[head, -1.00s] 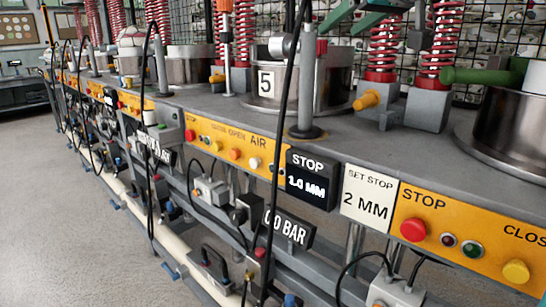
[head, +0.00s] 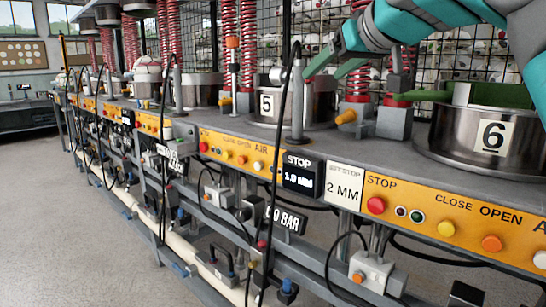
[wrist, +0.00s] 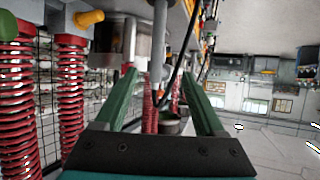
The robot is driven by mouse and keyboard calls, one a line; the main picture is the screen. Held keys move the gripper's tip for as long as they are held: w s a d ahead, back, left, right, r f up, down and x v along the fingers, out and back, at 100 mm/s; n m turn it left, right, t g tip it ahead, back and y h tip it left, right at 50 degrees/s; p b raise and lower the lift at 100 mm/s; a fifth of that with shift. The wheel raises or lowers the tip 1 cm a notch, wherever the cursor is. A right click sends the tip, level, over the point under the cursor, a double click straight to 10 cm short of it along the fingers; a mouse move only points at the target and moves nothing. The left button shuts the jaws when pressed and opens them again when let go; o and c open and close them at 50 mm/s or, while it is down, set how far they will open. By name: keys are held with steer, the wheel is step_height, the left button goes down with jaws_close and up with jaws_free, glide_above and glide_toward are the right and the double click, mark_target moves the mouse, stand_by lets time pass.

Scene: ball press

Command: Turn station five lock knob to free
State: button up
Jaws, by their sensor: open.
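The station five pot (head: 322,100) is a steel cylinder with a "5" plate (head: 266,105) at its left. A yellow-orange knob (head: 345,116) sticks out of a grey block at the pot's right, below red springs; which part is the lock knob is not labelled. My gripper (head: 337,63) reaches in from the top right, its green fingers apart above and behind the knob. In the wrist view my gripper (wrist: 165,75) is open and empty, and a yellow knob (wrist: 90,17) shows at the upper left, outside the fingers.
A grey post (head: 297,100) with a black cable stands in front of the station five pot. The station six pot (head: 480,135) is at the right. Orange button panels (head: 450,215) run along the bench front. The floor (head: 70,200) at the left is clear.

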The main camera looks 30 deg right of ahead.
steer(key=w+a+f+g+y, duration=0.1)
steer(key=a+f+g, duration=0.1)
steer(key=a+f, duration=0.3)
steer(key=w+a+f+n+g, duration=0.1)
steer(key=a+f, duration=0.4)
steer(key=f, duration=0.4)
steer(key=shift+a+f+g+y+b, duration=0.15)
steer(key=shift+f+g+y+b, duration=0.15)
steer(key=shift+g+y, duration=0.1)
